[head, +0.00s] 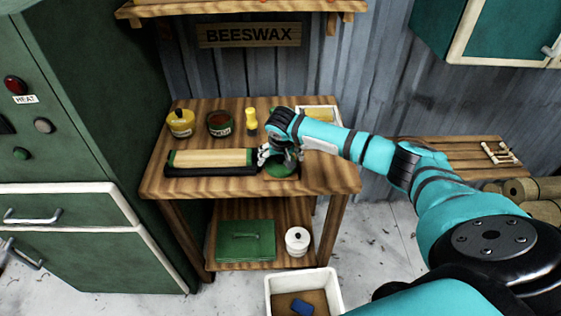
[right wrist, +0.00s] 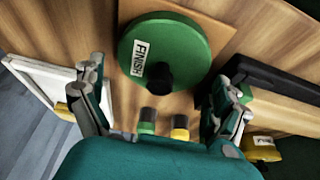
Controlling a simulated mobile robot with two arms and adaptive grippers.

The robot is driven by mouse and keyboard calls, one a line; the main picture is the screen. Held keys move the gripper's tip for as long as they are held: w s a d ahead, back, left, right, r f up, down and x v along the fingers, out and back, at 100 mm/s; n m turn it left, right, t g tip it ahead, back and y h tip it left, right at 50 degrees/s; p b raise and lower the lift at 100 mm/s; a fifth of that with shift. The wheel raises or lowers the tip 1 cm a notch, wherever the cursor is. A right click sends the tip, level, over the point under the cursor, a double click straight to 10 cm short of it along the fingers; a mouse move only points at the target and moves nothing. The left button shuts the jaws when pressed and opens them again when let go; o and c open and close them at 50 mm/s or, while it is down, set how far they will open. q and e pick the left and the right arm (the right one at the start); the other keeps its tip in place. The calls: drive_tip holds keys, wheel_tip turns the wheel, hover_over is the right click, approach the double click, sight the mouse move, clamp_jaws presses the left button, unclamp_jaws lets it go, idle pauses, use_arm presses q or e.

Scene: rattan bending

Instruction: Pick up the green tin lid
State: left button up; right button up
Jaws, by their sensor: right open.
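The green tin lid (right wrist: 190,40) is round and flat, with a white "FINISH" label and a black knob (right wrist: 159,77) in its middle. It lies on a thin brown board on the wooden workbench. In the head view the lid (head: 284,172) shows partly, under my right gripper (head: 276,155). In the right wrist view my right gripper (right wrist: 165,80) is open and empty, its fingers spread on either side of the knob. I cannot tell whether any finger touches the lid.
A black tray with a pale wooden block (head: 210,158) lies close left of the gripper. A white tray (right wrist: 40,80) is near one finger. A white bin (head: 335,295) stands below.

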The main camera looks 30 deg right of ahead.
drive_tip(key=shift+c, duration=0.3)
drive_tip(key=shift+s, duration=0.1)
drive_tip(key=c, duration=1.4)
drive_tip(key=shift+r, duration=0.15)
